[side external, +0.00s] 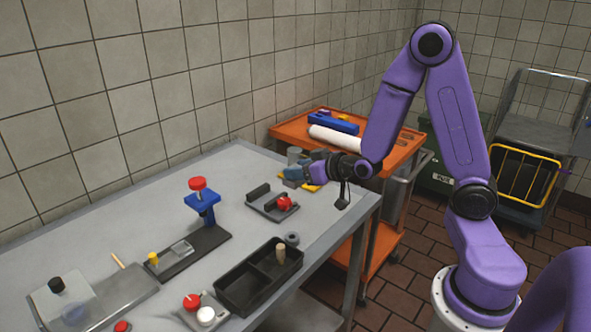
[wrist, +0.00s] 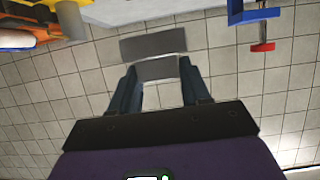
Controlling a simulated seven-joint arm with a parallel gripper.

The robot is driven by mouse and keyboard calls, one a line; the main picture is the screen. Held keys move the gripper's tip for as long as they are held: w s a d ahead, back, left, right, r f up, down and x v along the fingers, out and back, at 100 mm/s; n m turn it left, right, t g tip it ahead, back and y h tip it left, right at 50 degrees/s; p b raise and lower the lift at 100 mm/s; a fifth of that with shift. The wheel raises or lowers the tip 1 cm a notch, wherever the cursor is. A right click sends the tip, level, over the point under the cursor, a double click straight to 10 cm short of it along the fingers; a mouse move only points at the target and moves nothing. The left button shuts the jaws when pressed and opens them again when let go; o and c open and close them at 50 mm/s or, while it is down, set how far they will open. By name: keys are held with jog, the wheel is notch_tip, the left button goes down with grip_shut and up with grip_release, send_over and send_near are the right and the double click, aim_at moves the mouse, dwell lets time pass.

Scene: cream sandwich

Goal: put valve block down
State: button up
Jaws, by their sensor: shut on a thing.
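The valve block looks like a plain grey block (wrist: 158,68) between my gripper's fingers in the wrist view, with a wider grey face (wrist: 152,45) just beyond the fingertips. I cannot tell whether the two faces are one piece. My gripper (wrist: 157,72) is shut on it. In the side view my gripper (side external: 289,173) reaches in from the right over the far right end of the grey table (side external: 130,200). A small grey block shows at its fingertips, beside a yellow piece (side external: 313,188). Whether the block touches the table is hard to tell.
A dark fixture with a red knob (side external: 284,203) stands just in front of my gripper. A blue stand with a red top (side external: 202,198) is to the left. A black divided tray (side external: 259,279) lies nearer. An orange cart (side external: 405,150) holds a white roll (side external: 336,138).

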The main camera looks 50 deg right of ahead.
jog(key=shift+s+r, duration=0.15)
jog(key=shift+s, duration=0.1)
